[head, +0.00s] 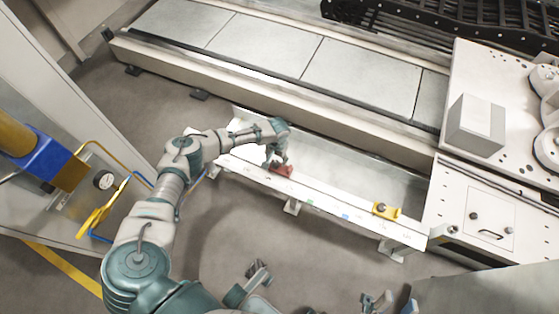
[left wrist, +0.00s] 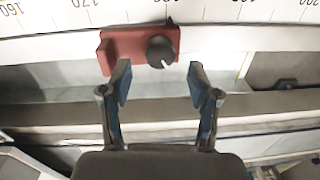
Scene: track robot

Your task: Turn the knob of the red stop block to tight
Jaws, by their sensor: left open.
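The red stop block (head: 284,171) sits on the long white rail (head: 328,205) in the head view. It also shows at the top of the left wrist view (left wrist: 122,46), with a round black knob (left wrist: 161,52) on its right part. A white mark on the knob points to the lower right. My left gripper (head: 277,163) is at the block. In the left wrist view its two fingers (left wrist: 160,82) are apart, with the knob lined up with the gap between them. I see no contact with the knob. Parts of my right gripper (head: 318,292) show at the bottom edge, spread apart and empty.
A yellow stop block (head: 387,210) sits further right on the rail. A numbered scale (left wrist: 225,12) runs along the rail. A long grey machine bed (head: 300,88) lies behind it. A panel with a gauge (head: 103,181) and yellow handle (head: 98,212) stands left.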

